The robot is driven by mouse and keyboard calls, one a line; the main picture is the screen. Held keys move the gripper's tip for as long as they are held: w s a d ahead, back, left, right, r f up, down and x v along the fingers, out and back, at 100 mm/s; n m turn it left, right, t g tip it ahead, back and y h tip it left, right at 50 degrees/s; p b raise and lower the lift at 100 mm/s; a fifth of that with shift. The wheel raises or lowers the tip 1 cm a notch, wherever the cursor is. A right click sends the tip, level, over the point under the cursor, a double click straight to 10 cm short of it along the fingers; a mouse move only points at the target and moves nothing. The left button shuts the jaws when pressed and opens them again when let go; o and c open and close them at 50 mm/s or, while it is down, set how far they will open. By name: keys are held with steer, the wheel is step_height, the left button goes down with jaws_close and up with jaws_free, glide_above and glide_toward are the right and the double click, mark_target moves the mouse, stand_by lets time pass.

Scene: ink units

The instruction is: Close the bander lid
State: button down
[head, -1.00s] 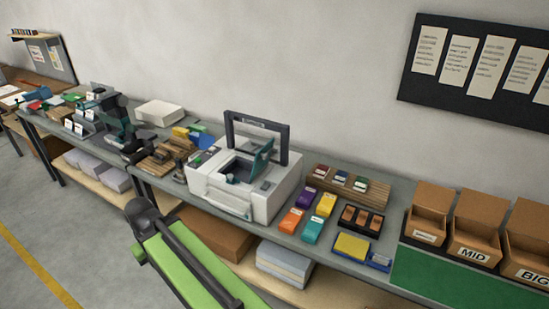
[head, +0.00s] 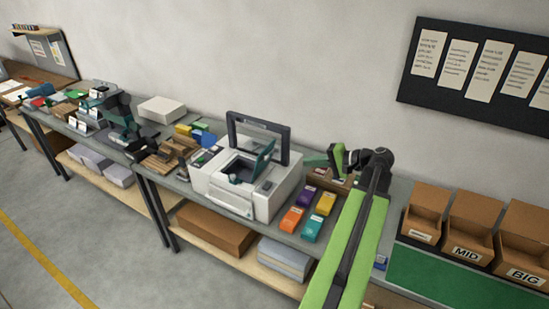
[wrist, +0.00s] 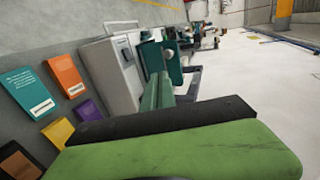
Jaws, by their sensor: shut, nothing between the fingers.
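The bander (head: 243,200) is a pale grey box machine on the bench, with teal parts inside its open top. Its lid (head: 285,140), a dark rectangular frame, stands upright at the back edge, open. In the wrist view the bander (wrist: 112,75) lies sideways left of the fingers, and part of the dark lid frame (wrist: 194,82) shows behind them. My gripper (head: 312,161) is just right of the bander, its teal fingers pointing left toward it. In the wrist view my gripper (wrist: 160,85) looks closed and empty. Whether it touches the lid cannot be told.
Coloured packs (head: 291,219) lie right of the bander, below my arm. Cardboard bins (head: 470,230) and a green mat (head: 455,268) are farther right. Wooden racks (head: 165,157) stand left of the bander. The wall is close behind the bench.

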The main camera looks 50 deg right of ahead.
steer(key=b, duration=0.4)
glide_toward(268, 158)
step_height(268, 158, down, 4)
steer(key=w, duration=0.3)
steer(key=w+r, duration=0.1)
steer(key=w+a+p, duration=0.1)
steer(key=shift+w+r, duration=0.2)
steer(key=shift+w, duration=0.2)
